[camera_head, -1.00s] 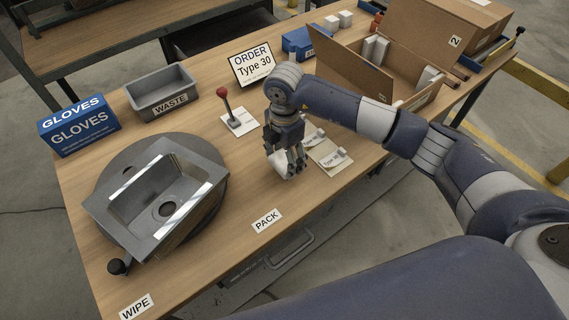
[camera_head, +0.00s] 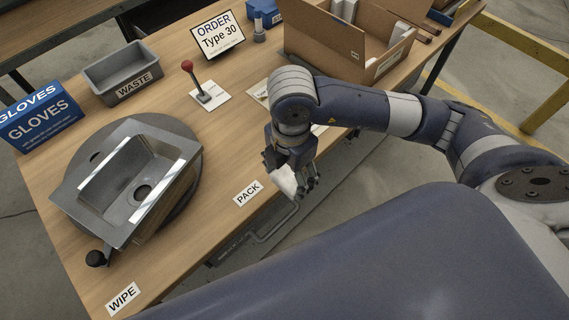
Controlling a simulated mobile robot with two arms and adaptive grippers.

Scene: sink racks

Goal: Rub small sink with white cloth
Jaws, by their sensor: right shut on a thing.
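The small sink (camera_head: 107,208) is a grey metal basin with a drain hole, sitting tilted on a round dark turntable (camera_head: 189,137) at the left of the table. My right gripper (camera_head: 293,188) is shut on the white cloth (camera_head: 284,180), which shows as a bunched white patch between the fingers. It hangs over the table's front edge, right of the PACK label and apart from the sink. My left gripper is not in view.
A grey WASTE bin (camera_head: 124,72) and a blue GLOVES box (camera_head: 38,118) stand behind the sink. A red-knobbed lever (camera_head: 197,80) and an ORDER sign (camera_head: 217,36) stand mid-table. An open cardboard box (camera_head: 322,42) is at the back right. Bare table lies between sink and gripper.

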